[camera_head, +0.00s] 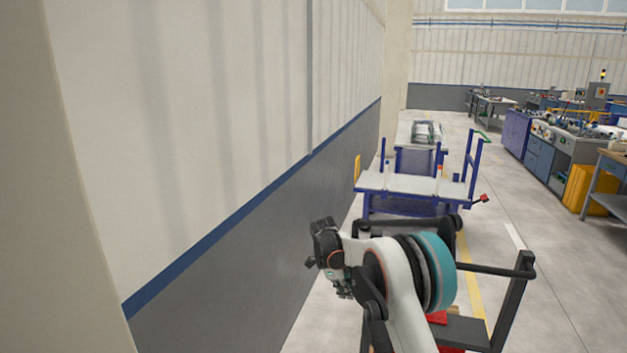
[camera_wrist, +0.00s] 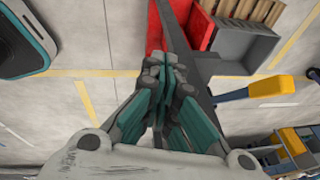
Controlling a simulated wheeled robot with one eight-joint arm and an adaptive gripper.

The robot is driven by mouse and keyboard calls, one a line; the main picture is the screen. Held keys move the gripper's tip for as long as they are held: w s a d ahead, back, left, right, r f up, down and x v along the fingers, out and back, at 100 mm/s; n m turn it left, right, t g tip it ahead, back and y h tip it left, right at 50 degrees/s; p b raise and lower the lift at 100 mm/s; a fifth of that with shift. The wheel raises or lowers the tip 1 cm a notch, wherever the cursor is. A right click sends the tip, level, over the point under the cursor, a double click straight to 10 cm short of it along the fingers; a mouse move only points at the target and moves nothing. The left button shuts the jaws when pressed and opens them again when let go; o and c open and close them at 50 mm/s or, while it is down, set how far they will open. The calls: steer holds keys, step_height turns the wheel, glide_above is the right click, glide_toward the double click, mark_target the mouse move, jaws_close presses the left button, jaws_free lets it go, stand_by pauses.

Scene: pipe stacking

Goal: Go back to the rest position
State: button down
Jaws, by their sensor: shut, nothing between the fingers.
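My gripper (camera_wrist: 168,75) shows in the wrist view with its dark and teal fingers drawn together at the tips. It is shut and holds nothing. In the head view my arm is folded in the lower middle, in front of a blue cart. No pipe can be made out in either view.
A blue cart (camera_head: 415,187) with a pale top stands ahead. A grey wall with a blue stripe (camera_head: 255,205) runs close on the left. Workbenches (camera_head: 560,150) line the right. The wrist view shows a red bin (camera_wrist: 188,28) and a grey bin (camera_wrist: 243,46).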

steer(key=s+d+r+n+t+y, duration=0.1)
steer(key=s+d+r+n, duration=0.1)
steer(key=s+r+n, duration=0.5)
steer(key=s+d+r+n+t, duration=0.1)
steer(key=s+d+r, duration=0.2)
steer(key=s+r, duration=0.5)
steer(key=s+d+r+n+t+y, duration=0.1)
steer(key=s+d+r+n, duration=0.2)
steer(key=r, duration=0.8)
steer(key=s+d+r+n+t, duration=0.1)
steer(key=s+n, duration=0.2)
steer(key=s, duration=0.5)
steer(key=s+r+n+t, duration=0.1)
steer(key=s+r+n, duration=0.15)
steer(key=s, duration=0.55)
steer(key=s+f+n, duration=0.2)
steer(key=s+n, duration=0.1)
steer(key=s, duration=0.3)
steer(key=s+f+n+t+y, duration=0.1)
steer(key=s+f+n, duration=0.2)
steer(key=s, duration=0.4)
steer(key=shift+d+f+t, duration=0.3)
steer(key=shift+d+f, duration=0.05)
steer(key=shift+d, duration=0.05)
